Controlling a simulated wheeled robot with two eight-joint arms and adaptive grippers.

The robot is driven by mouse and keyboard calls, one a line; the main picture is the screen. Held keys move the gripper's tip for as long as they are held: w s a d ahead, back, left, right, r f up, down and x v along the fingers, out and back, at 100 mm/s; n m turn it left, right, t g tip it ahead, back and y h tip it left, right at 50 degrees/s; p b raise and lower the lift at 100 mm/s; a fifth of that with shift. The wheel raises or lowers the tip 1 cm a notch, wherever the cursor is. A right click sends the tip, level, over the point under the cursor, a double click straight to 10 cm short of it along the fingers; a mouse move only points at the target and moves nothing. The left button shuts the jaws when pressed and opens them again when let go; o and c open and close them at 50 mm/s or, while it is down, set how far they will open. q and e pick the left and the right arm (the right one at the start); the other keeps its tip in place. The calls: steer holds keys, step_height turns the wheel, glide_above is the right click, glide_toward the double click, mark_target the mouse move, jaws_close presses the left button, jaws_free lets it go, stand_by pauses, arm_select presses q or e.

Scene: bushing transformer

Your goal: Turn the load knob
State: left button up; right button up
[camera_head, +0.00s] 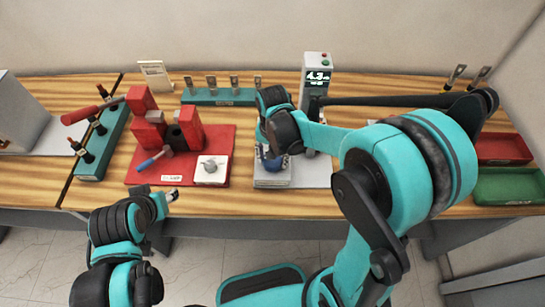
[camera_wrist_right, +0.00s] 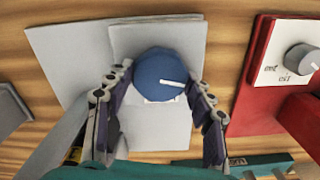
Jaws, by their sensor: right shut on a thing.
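The load knob is a round blue knob with a white pointer line. In the right wrist view the blue knob (camera_wrist_right: 160,75) sits on a light grey base (camera_wrist_right: 70,45), its pointer aimed right and slightly down. My right gripper (camera_wrist_right: 156,88) is shut on the knob from above, one finger on each side. In the head view the right gripper (camera_head: 271,160) hides most of the knob, above the front of the grey base plate (camera_head: 318,172). My left gripper (camera_head: 172,190) hangs by the front table edge, away from the knob; its finger gap is unclear.
A grey post with a display reading about 4.3 (camera_head: 317,76) stands behind the knob. A red fixture board (camera_head: 225,140) with a white dial plate (camera_head: 211,169) lies left. Red (camera_head: 502,148) and green (camera_head: 508,186) trays are at right. A teal rack (camera_head: 218,97) stands behind.

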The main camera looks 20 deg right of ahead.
steer(key=o, duration=1.1)
steer(key=shift+o, duration=0.2)
step_height(320, 180, up, 12)
